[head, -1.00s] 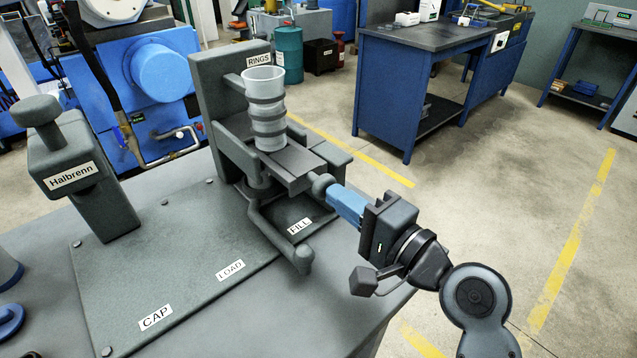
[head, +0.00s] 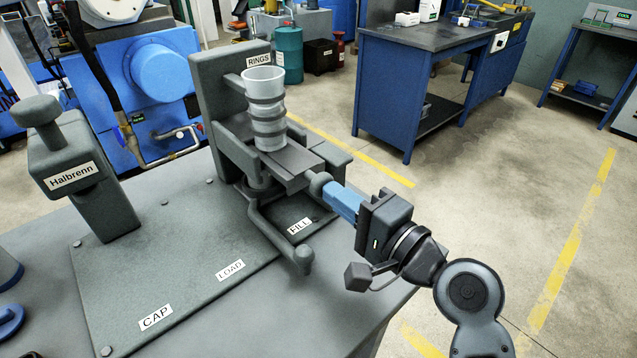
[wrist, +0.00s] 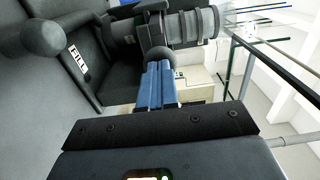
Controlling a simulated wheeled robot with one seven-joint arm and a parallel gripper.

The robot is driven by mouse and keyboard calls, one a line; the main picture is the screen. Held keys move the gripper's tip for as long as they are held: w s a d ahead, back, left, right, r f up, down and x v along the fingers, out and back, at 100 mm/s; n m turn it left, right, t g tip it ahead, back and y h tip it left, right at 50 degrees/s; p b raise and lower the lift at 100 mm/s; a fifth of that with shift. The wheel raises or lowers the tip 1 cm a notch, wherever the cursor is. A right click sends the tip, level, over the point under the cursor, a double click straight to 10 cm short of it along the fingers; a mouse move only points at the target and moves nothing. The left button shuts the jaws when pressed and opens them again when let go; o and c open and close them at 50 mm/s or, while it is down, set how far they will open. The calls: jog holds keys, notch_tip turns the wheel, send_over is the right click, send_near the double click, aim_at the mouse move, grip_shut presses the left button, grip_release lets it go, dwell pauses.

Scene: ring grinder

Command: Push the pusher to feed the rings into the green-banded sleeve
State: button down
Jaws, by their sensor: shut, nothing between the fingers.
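The rings tube (head: 265,108), a clear upright cylinder with dark bands, stands on the fixture under the RINGS label. The pusher (head: 318,184) is a grey rounded knob at the near right end of the slide below the tube. My gripper (head: 331,191) is shut and empty, its blue fingertips at the knob and seemingly touching it. In the wrist view the blue fingers (wrist: 158,75) point straight at the knob (wrist: 160,54). I cannot make out a green-banded sleeve; the space under the slide is partly hidden by the fixture and a lever (head: 280,236).
The base plate carries the labels FILL (head: 299,226), LOAD (head: 230,270) and CAP (head: 156,318). A grey Halbrenn post (head: 75,165) stands at the left. The plate's middle is clear. A blue workbench (head: 405,85) stands farther back on the floor.

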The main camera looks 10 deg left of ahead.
aim_at(314, 176)
jog(key=shift+x, duration=2.8)
jog(key=v, duration=0.6)
jog(key=shift+s+d, duration=0.15)
jog(key=shift+v, duration=2.45)
